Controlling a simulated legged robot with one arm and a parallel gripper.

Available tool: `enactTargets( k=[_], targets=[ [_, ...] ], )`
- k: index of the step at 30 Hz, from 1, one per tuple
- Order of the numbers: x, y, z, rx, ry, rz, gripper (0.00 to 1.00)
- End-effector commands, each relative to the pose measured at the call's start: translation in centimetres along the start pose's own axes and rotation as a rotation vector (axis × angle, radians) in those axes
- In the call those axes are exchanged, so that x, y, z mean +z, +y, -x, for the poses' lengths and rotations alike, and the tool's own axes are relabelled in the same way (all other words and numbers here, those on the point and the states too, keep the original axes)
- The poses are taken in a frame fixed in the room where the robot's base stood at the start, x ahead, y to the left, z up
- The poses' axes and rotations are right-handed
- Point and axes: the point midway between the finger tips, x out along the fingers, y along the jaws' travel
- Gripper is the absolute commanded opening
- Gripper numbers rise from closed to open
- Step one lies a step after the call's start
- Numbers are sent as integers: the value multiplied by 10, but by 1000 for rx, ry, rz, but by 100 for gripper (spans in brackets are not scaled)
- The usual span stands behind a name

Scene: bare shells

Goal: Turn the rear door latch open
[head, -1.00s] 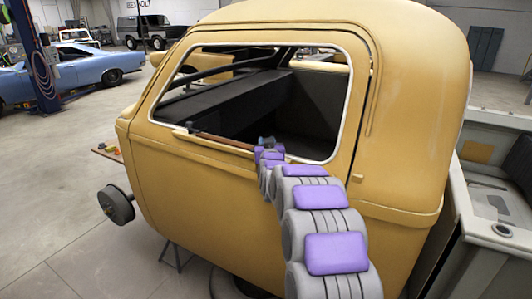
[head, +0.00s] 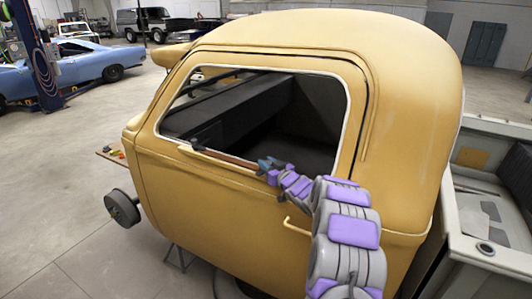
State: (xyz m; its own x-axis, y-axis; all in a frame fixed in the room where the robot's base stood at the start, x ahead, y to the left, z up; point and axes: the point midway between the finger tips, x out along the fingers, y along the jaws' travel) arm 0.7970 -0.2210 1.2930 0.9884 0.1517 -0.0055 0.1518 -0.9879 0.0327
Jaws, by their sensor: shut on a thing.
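The yellow cab shell's door (head: 215,195) faces me, with a white-framed window opening. I cannot make out a separate latch.
The dark cab interior (head: 305,105) shows through the window. A wheel hub (head: 122,208) sticks out at the lower left. A pale open shell (head: 490,215) stands close on the right. A blue car (head: 65,65) and a lift post (head: 32,60) are far left.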

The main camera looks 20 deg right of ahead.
Motion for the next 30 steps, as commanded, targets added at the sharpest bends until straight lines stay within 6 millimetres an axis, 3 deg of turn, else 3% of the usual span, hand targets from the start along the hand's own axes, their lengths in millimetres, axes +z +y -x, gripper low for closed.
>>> enactTargets(
  k=[1,5,30],
  targets=[
    [-8,7,2,-8,4,0,0],
    [-9,7,2,-53,7,4,0],
    [-5,7,3,-141,15,3,0]
  ],
)
